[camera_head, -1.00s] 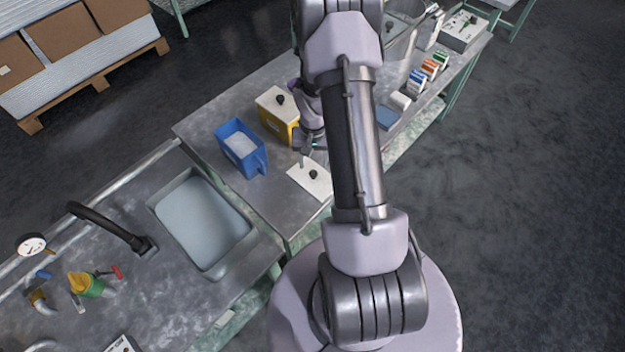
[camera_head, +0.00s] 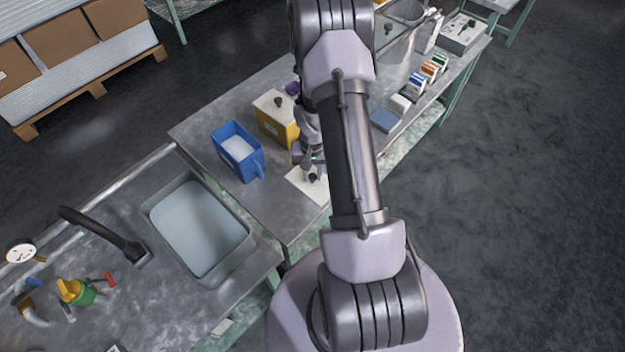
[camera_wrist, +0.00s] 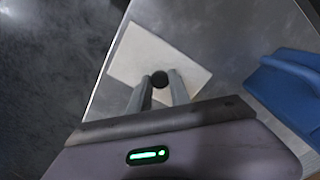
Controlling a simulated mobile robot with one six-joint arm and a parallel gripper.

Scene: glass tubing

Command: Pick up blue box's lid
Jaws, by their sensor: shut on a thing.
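The white lid (camera_head: 303,186) with a dark round knob lies flat on the metal table, in front of the open blue box (camera_head: 238,152). In the wrist view the lid (camera_wrist: 185,55) shows with its knob (camera_wrist: 160,78) between my fingertips, and part of the blue box (camera_wrist: 287,80) is at the right. My gripper (camera_head: 312,177) is over the lid and shut on the knob; it also shows in the wrist view (camera_wrist: 160,86). The lid appears to rest on the table. The blue box holds something white inside.
A yellow box (camera_head: 276,118) with its white lid and knob on stands behind the blue box. A sink basin (camera_head: 199,228) is to the left. Small coloured boxes (camera_head: 416,84) and a blue-grey block (camera_head: 384,120) stand to the right. The table's edge is close to the lid.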

